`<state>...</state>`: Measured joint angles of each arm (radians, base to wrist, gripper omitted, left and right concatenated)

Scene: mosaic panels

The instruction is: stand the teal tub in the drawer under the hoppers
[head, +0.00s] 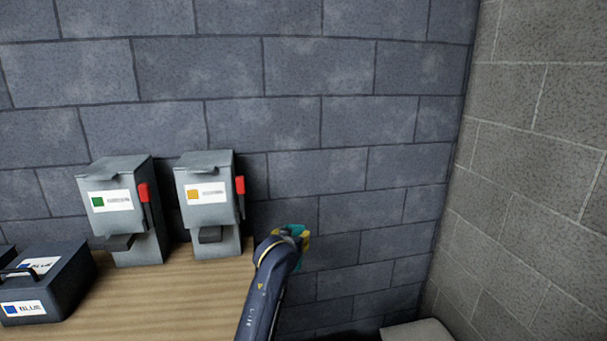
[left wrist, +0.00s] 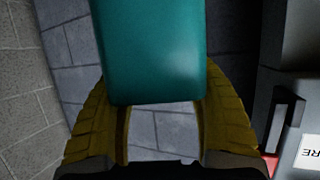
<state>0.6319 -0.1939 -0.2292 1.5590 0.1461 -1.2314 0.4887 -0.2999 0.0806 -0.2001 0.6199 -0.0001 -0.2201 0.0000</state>
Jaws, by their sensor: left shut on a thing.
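The teal tub (head: 298,231) is held up off the right edge of the wooden bench, mostly hidden behind my left gripper (head: 303,243). In the left wrist view the tub (left wrist: 150,50) fills the upper middle, between the yellow fingers of my left gripper (left wrist: 155,92), which are shut on it. Two grey hoppers stand at the back of the bench: one with a green-marked label (head: 128,222) and one with an orange-marked label (head: 213,222). Each has a red lever on its right side. I see no drawer under the hoppers in these views. My right gripper is not in view.
A dark box labelled BLUE (head: 62,285), with a black handle, stands at the left of the wooden bench (head: 170,305). The bench's middle is clear. A dark block wall is behind, a lighter wall at right. A pale object (head: 418,332) shows at the bottom right.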

